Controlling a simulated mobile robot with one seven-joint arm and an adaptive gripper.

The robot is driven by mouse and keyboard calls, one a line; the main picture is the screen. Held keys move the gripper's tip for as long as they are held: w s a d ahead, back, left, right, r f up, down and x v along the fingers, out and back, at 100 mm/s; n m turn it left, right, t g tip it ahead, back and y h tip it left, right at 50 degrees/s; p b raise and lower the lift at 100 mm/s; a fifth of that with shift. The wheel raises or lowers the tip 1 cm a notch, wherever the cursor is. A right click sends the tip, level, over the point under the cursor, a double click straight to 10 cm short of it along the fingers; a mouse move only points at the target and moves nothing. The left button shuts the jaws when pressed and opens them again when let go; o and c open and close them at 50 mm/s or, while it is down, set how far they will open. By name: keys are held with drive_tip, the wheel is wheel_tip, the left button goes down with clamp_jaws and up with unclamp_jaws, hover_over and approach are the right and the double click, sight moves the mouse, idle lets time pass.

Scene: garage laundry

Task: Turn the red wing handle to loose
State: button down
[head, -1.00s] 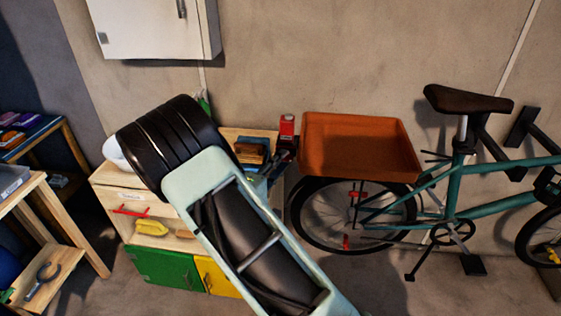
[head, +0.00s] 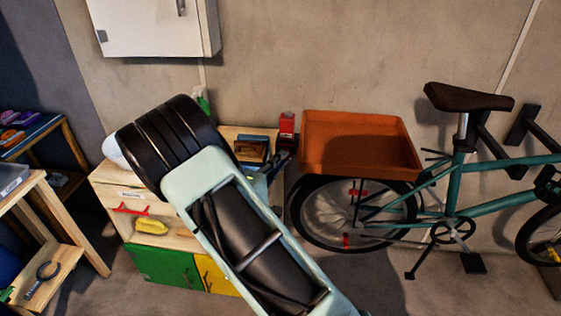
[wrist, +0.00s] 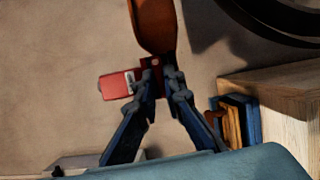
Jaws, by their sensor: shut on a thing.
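My arm covers much of the cabinet. The handle's mount and any loose or tight marking cannot be made out.
An orange tray (head: 355,172) on the teal bicycle (head: 470,208) is close to the right of my gripper. The wooden cabinet (head: 108,178) lies left, with a framed blue-and-brown item (head: 252,149) on top. A white wall cabinet (head: 150,28) hangs above.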

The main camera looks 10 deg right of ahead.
drive_tip(key=shift+s+d+f+n+t+y+p, duration=0.15)
drive_tip(key=shift+n+t+y, duration=0.9)
drive_tip(key=shift+n, duration=2.7)
drive_tip(key=shift+w+d+f+n+t+y+p, duration=0.25)
drive_tip(key=shift+n+t+y, duration=0.75)
drive_tip(key=shift+n, duration=2.8)
drive_tip(key=shift+s+d+f+n+t+y+p, duration=0.1)
drive_tip(key=shift+s+n+t+y+p, duration=0.25)
drive_tip(key=shift+n+t, duration=2.35)
drive_tip(key=shift+w+n+g+y, duration=0.1)
drive_tip(key=shift+n+g+y, duration=0.2)
drive_tip(key=shift+n+g, duration=0.9)
drive_tip(key=shift+n+t, duration=0.25)
drive_tip(key=c, duration=2)
unclamp_jaws()
drive_tip(key=shift+c, duration=0.2)
